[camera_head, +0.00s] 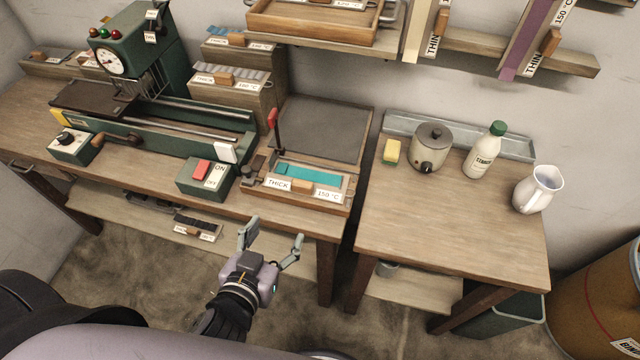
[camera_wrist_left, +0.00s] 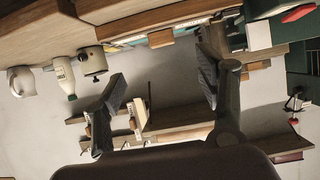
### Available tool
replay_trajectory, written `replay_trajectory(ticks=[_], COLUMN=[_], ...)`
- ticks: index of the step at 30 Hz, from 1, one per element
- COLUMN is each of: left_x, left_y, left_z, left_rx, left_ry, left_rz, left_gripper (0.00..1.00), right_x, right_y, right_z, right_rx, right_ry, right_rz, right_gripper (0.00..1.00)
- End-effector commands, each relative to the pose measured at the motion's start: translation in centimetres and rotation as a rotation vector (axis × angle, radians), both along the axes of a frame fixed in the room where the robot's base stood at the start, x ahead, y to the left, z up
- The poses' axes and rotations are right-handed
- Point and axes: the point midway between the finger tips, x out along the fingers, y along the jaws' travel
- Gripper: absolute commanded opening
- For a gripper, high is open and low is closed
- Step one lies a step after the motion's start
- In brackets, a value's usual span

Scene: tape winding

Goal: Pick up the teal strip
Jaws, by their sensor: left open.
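The teal strip (camera_head: 308,175) lies flat in a shallow wooden tray (camera_head: 345,194) on the left workbench. The tray's front carries the labels "THICK" and "150 °C" and a small wooden handle. My left gripper (camera_head: 272,240) is open and empty, in front of the bench's front edge and nearer to me than the tray. In the left wrist view, which looks upside down, the two fingers (camera_wrist_left: 160,90) are spread apart with nothing between them. The teal strip is not clearly visible there. My right gripper is not in view.
A lever with a red handle (camera_head: 272,118) stands at the tray's back left. A green switch box (camera_head: 206,178) is left of the tray, and a green machine (camera_head: 125,50) is further left. A pot (camera_head: 431,148), bottle (camera_head: 484,152) and jug (camera_head: 538,190) stand on the right table, whose front is clear.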

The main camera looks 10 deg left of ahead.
Motion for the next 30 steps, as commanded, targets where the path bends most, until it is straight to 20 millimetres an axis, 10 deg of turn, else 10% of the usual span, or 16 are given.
replay_trajectory(ticks=[5, 21, 30], left_x=[0.6, 10.0, 12.1], left_y=[0.2, -0.1, -0.3], left_z=[1.9, -1.9, -2.9], left_rx=[-0.017, -0.015, -0.015], left_ry=[-0.035, -0.033, -0.032], left_rz=[0.014, 0.013, 0.012], left_gripper=[0.65, 0.65, 0.65], right_x=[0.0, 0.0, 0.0], right_y=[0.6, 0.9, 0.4], right_z=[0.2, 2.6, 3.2], right_rx=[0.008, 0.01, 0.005], right_ry=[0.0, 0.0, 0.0], right_rz=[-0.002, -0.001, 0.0], right_gripper=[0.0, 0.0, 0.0])
